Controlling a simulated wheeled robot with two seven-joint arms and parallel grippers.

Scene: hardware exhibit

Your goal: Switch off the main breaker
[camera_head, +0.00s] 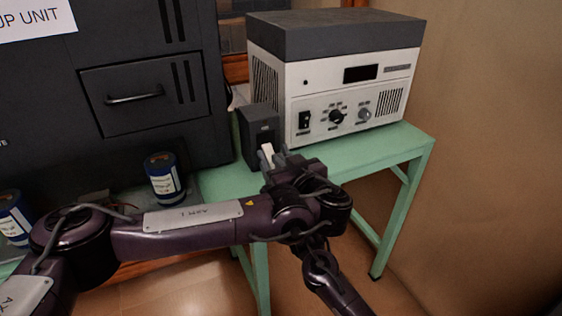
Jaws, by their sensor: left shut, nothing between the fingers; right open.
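A small dark grey box (259,128), which looks like the main breaker, stands on the green table just left of a white instrument. My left gripper (270,157) is at the lower front of this box, with its fingers pointing at it. It is shut with nothing held. A pale narrow piece (267,149) shows at the fingertips; I cannot tell whether it is the breaker's lever or part of the gripper. The gripper hides the lower front of the box, so contact and the lever's position are unclear. My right gripper is not in view.
The white instrument (296,87) with a grey top, knobs and a black rocker switch (305,121) is close on the right. A large dark cabinet (110,50) stands on the left. Blue cans (162,178) sit before it. The green table (405,142) has bare space at right.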

